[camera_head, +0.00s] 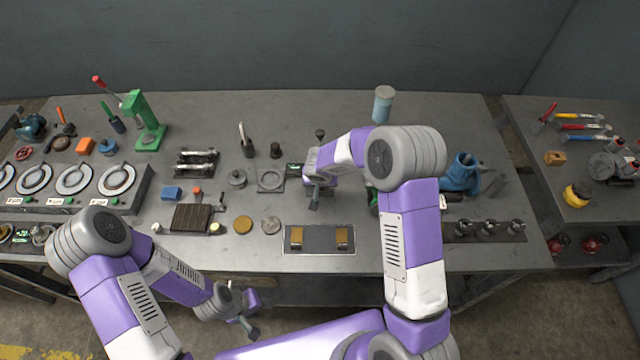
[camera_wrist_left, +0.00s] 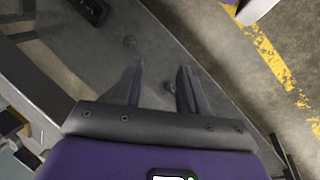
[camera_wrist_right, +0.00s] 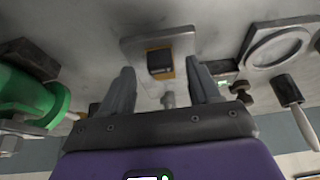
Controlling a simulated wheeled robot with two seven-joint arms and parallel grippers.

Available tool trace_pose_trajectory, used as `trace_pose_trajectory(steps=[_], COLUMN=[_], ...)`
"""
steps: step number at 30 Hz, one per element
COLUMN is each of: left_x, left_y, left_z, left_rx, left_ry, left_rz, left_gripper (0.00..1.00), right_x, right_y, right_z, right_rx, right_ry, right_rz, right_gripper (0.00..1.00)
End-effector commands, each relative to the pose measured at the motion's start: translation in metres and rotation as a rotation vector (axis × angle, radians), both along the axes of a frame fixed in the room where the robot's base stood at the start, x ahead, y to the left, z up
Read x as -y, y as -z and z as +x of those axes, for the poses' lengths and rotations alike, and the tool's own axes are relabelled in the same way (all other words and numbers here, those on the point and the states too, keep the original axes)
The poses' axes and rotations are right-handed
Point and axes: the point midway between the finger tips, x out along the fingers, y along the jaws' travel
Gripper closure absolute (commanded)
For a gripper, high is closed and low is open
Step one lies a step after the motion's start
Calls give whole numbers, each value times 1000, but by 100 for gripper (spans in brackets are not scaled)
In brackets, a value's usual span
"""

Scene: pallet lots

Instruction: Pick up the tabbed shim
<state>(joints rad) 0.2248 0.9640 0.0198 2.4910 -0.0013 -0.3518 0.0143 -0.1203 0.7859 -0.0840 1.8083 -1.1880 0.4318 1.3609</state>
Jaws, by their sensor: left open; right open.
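My right gripper (camera_head: 316,190) is open over the middle of the bench. In the right wrist view its spread fingers (camera_wrist_right: 164,88) point toward a small dark block with a yellow-orange edge (camera_wrist_right: 160,62) on a grey plate (camera_wrist_right: 182,40). No contact shows, and I cannot tell whether this block is the tabbed shim. In the head view my right arm and gripper hide most of this spot. My left gripper (camera_head: 247,314) is low in front of the bench. In the left wrist view its open fingers (camera_wrist_left: 158,85) are empty above the floor.
A square plate with a ring (camera_head: 270,180) lies left of my right gripper, and a green tool (camera_wrist_right: 30,95) stands beside it. A tray (camera_head: 320,249) with two brass-coloured blocks lies at the front edge. A blue machine (camera_head: 461,172) stands at the right.

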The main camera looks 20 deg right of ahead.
Motion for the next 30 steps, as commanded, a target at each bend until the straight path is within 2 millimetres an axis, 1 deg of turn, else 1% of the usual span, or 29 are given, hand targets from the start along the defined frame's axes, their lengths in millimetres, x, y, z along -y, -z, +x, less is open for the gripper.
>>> trace_pose_trajectory(steps=[1, 4, 11, 12, 23, 24, 30], left_x=[0, 0, 0, 0, 0, 0, 0], left_y=[0, 0, 0, 0, 0, 0, 0], left_z=[0, 0, 0, 0, 0, 0, 0], left_rx=[0, 0, 0, 0, 0, 0, 0], left_ry=[0, 0, 0, 0, 0, 0, 0], left_rz=[0, 0, 0, 0, 0, 0, 0], left_gripper=[57, 57, 57, 57, 57, 57, 57], right_x=[1, 1, 1, 1, 1, 1, 1], right_y=[7, 14, 16, 16, 16, 15, 15], right_z=[3, 6, 7, 7, 7, 7, 7], right_rx=[0, 0, 2, 2, 1, 2, 2], right_ry=[-1, -1, -1, -1, -1, -1, -1], right_rz=[0, 0, 0, 0, 0, 0, 0], right_gripper=[38, 38, 38, 40, 95, 97, 97])
